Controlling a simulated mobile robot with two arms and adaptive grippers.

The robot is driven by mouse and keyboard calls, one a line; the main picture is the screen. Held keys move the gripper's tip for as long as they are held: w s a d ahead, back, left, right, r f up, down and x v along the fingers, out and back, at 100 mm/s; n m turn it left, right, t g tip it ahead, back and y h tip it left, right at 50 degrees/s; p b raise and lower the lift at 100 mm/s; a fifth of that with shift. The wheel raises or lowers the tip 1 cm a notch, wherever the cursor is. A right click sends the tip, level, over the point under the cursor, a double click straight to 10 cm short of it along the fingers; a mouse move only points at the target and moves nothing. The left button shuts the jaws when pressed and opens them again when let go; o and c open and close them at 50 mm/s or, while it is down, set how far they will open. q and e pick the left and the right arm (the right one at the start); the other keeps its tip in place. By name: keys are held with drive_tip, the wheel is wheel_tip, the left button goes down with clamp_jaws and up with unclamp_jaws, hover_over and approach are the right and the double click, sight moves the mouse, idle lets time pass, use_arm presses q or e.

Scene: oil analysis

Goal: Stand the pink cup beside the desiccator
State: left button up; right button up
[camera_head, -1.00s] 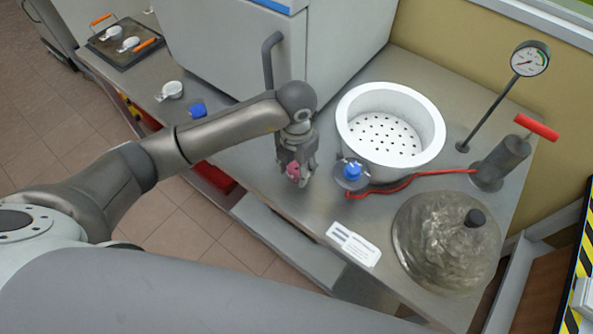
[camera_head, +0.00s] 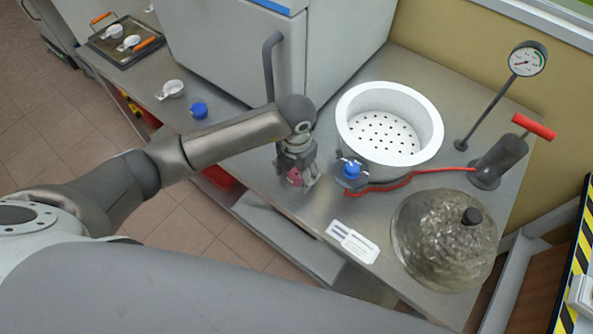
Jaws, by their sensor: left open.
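The pink cup (camera_head: 294,178) is small and shows between the fingers of my left gripper, which partly hide it. My left gripper (camera_head: 298,181) points down at the steel bench and is open around the cup. The cup appears to be at the bench top, left of the desiccator; its base is hard to see. The desiccator (camera_head: 432,150) is a white round bowl with a perforated plate inside. A blue-knobbed valve (camera_head: 351,172) sits at its front left, just right of the gripper. My right gripper is out of view.
The desiccator's glassy domed lid (camera_head: 440,250) lies at the front right. A white label card (camera_head: 353,242) is left of it. A red hose (camera_head: 425,172) runs to a hand pump (camera_head: 497,163). A gauge (camera_head: 527,59) stands behind. A blue cap (camera_head: 199,110) lies left.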

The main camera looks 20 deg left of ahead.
sight(296, 175)
use_arm(q)
drive_tip(key=shift+r, duration=0.2)
wheel_tip(296, 175, up, 12)
drive_tip(key=b, duration=0.2)
drive_tip(key=shift+b, duration=0.3)
drive_tip(key=shift+s+f, duration=0.1)
